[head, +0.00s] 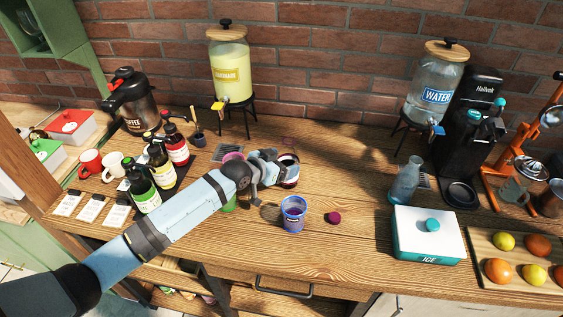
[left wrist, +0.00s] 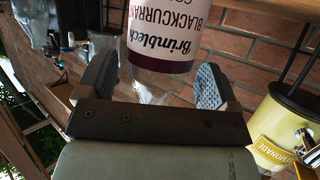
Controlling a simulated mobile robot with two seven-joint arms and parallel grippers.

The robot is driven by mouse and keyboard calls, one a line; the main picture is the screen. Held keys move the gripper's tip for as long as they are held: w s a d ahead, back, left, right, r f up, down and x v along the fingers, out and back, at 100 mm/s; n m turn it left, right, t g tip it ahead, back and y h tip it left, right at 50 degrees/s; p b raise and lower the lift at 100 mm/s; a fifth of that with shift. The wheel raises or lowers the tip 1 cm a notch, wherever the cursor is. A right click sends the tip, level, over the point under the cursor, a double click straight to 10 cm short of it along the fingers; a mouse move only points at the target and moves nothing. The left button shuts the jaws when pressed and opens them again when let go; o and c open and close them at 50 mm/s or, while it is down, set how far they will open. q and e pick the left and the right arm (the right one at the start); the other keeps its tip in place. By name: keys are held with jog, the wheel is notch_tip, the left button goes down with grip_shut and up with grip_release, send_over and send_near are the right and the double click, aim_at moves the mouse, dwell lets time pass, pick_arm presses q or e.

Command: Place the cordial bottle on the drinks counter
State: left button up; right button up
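The blackcurrant cordial bottle (head: 291,181), with dark purple contents and a white label, is at the middle of the wooden drinks counter (head: 330,250) in the head view. Whether its base touches the wood is hard to tell. In the left wrist view the bottle (left wrist: 165,35) appears with its label upside down, in front of my fingers. My left gripper (head: 272,168) is beside the bottle, on its left. In the wrist view its fingers (left wrist: 152,88) are wide apart, with gaps to the bottle and no visible contact. My right gripper is not in view.
A green cup (head: 229,203) is partly behind my arm. Several cordial bottles (head: 143,190) stand left. A glass carafe (head: 405,182) and ice box (head: 428,238) are right. Bare wood lies between.

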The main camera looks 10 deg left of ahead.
pick_arm(q)
jog(key=shift+o, duration=0.2)
jog(key=shift+r, duration=0.2)
jog(key=b+v, duration=0.1)
jog(key=v, duration=1.1)
jog(key=s+d+f+n+g+y, duration=0.15)
jog(key=s+f, duration=0.35)
jog(key=s, duration=0.7)
jog(key=s+a+f+n+g+y, duration=0.1)
jog(key=s+a+n+g+y, duration=0.3)
jog(key=s, duration=0.7)
jog(key=s+a+f+g+y, duration=0.1)
jog(key=s+a+g+y, duration=0.1)
jog(key=s+a, duration=0.6)
jog(key=w+d+f+m+t+h+p, duration=0.1)
jog(key=w+d+f+t+h, duration=0.1)
jog(key=d+f+t, duration=0.5)
notch_tip(320, 180, down, 5)
jog(key=shift+w+d+f+t, duration=0.15)
jog(key=shift+w+d+t, duration=0.2)
jog(key=shift+w+d, duration=0.45)
